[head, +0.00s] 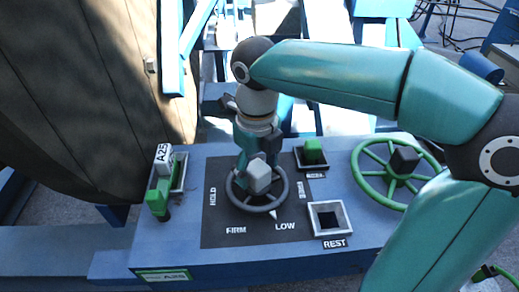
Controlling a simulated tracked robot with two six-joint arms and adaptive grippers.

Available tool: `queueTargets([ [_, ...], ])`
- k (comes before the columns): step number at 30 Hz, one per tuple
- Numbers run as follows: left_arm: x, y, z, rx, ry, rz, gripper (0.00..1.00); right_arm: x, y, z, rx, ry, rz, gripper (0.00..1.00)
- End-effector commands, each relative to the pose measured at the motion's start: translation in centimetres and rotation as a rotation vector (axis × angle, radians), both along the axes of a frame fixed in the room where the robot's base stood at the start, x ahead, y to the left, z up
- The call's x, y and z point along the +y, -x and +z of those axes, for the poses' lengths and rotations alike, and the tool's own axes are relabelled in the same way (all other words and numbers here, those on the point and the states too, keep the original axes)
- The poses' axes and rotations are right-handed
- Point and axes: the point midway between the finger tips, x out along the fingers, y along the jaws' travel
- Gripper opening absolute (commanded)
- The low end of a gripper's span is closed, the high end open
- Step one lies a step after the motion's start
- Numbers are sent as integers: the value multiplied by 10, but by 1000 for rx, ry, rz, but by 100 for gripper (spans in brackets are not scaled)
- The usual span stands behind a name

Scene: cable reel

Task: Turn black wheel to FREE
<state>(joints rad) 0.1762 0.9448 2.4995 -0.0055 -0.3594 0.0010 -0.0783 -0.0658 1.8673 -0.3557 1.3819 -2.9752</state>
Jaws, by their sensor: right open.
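The black wheel (283,198) lies flat on a dark panel of the blue console, with a light grey block (258,177) at its hub. Its white pointer (273,214) points toward the front, just left of LOW. FIRM is at the front left, HOLD on the left, and a partly legible FREE label (301,190) on the right. My right gripper (257,162) points down over the hub block, open, with its fingers close around or just above it. I cannot tell whether they touch. The gripper hides the wheel's far side. My left gripper is out of view.
A green spoked wheel (362,190) with a dark hub block stands to the right. An empty square REST socket (328,218) is at the front. A green block (313,152) sits in a holder behind.

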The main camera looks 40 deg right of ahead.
Motion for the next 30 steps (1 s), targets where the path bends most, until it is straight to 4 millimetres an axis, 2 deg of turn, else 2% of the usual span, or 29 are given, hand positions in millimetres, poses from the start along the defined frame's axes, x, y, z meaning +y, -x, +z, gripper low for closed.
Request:
queueTargets([
  [5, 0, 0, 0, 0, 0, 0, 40, 0, -1, 23, -5, 0, 1, 71],
  [12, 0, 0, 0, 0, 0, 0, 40, 0, -1, 72, -4, -1, 1, 71],
  [18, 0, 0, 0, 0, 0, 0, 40, 0, -1, 102, -1, -1, 1, 71],
  [24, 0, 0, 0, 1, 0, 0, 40, 0, 0, 114, 1, -1, 1, 71],
  [30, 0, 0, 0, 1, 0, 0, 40, 0, 0, 115, 2, 0, 1, 71],
])
